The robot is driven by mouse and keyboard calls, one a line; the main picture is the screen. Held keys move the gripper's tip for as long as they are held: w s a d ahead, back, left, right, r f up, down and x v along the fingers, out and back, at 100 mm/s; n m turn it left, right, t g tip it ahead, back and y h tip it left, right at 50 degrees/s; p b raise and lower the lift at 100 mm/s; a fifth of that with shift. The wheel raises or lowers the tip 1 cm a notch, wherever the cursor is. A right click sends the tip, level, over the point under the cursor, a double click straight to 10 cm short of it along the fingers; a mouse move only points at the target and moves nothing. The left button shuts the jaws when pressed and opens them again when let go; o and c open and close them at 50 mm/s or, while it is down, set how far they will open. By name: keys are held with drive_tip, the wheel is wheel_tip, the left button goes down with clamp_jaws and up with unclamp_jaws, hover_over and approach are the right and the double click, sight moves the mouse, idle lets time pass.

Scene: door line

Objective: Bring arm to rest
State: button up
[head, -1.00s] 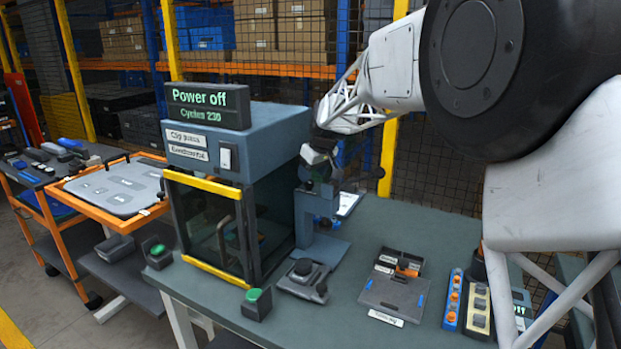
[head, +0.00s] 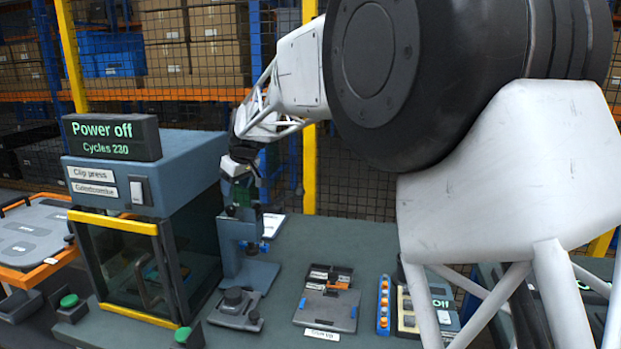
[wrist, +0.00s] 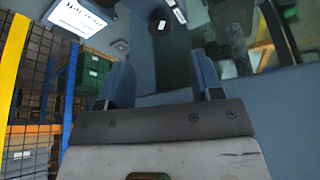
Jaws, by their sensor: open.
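My arm reaches from the upper right toward the back of the bench in the head view. My gripper (head: 240,190) is at its end, small and partly dark there, just right of the clip press (head: 150,180) and over a blue-grey stand (head: 243,245). I cannot tell in the head view whether it touches the stand. In the wrist view my gripper (wrist: 163,80) shows two blue fingers held apart with nothing between them. The press display (head: 112,138) reads "Power off" and "Cycles 230". The press's yellow-framed glass door (head: 118,265) looks shut.
A dark tray (head: 328,305) and a blue strip with orange knobs (head: 384,305) lie on the bench (head: 365,240). Green-topped buttons (head: 69,302) stand by the press. A wire mesh fence (head: 360,170) with yellow posts stands behind. A white card (wrist: 77,18) shows in the wrist view.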

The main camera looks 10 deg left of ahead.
drive_tip(key=shift+d, duration=0.1)
drive_tip(key=s+d+r+m+t, duration=0.15)
drive_tip(key=s+d+r, duration=0.3)
drive_tip(key=d, duration=0.75)
drive_tip(key=s+d+r+m+h, duration=0.1)
drive_tip(key=s+d+r+m, duration=0.3)
drive_tip(key=d, duration=0.7)
drive_tip(key=s+d+r+m+t, duration=0.1)
drive_tip(key=s+d+r, duration=0.35)
drive_tip(key=d, duration=0.75)
drive_tip(key=s+d+f+m+t+h, duration=0.15)
drive_tip(key=s+d+f+m, duration=0.3)
drive_tip(key=s+d, duration=0.95)
drive_tip(key=s+d+f+m+h, duration=0.25)
drive_tip(key=s+d+f, duration=0.45)
drive_tip(key=s, duration=1)
wheel_tip(320, 180, down, 8)
drive_tip(key=d+g, duration=0.2)
drive_tip(key=g, duration=0.1)
drive_tip(key=shift+w+d+r+y, duration=0.15)
drive_tip(key=shift+w+d+y, duration=0.25)
